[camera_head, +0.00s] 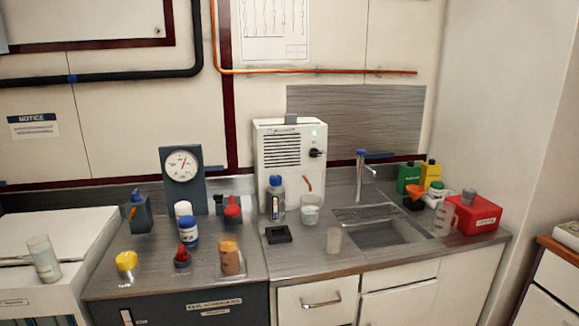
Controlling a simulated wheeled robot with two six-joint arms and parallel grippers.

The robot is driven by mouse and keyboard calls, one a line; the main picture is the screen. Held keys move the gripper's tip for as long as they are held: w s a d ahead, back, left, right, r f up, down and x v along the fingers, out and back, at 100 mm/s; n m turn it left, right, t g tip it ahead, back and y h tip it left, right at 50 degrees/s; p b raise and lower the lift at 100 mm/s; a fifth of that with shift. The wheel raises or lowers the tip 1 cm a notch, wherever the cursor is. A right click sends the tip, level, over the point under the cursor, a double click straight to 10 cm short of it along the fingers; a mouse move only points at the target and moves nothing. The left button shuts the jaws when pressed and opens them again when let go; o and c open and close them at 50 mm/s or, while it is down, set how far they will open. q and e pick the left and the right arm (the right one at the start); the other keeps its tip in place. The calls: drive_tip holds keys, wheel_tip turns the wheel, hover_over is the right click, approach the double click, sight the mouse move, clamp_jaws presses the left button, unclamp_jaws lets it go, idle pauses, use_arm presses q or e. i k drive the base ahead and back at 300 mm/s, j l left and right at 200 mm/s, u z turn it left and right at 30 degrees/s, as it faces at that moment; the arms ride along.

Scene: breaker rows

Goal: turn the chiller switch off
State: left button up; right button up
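A white box-shaped unit (291,127) with dark vent slots stands against the wall at the back of the counter, and it looks like the chiller. Below the light is a black rotary switch (316,153), whose lever appears to point sideways to the right. The printing on the unit is too small to read. Neither of my grippers is in view.
A bottle (275,196) with a blue cap and a glass beaker (311,210) stand in front of the unit. A sink (383,230) with a tap (361,172) lies to the right. A dial gauge (182,166) stands left. A black block (279,235) lies on the counter.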

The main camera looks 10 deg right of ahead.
sight(314, 153)
drive_tip(key=i+l, duration=0.1)
drive_tip(key=l, duration=0.35)
drive_tip(key=i+l, duration=0.1)
drive_tip(key=l, duration=0.3)
drive_tip(key=i+l, duration=0.1)
drive_tip(key=l, duration=0.35)
drive_tip(key=i+l, duration=0.1)
drive_tip(key=l, duration=0.35)
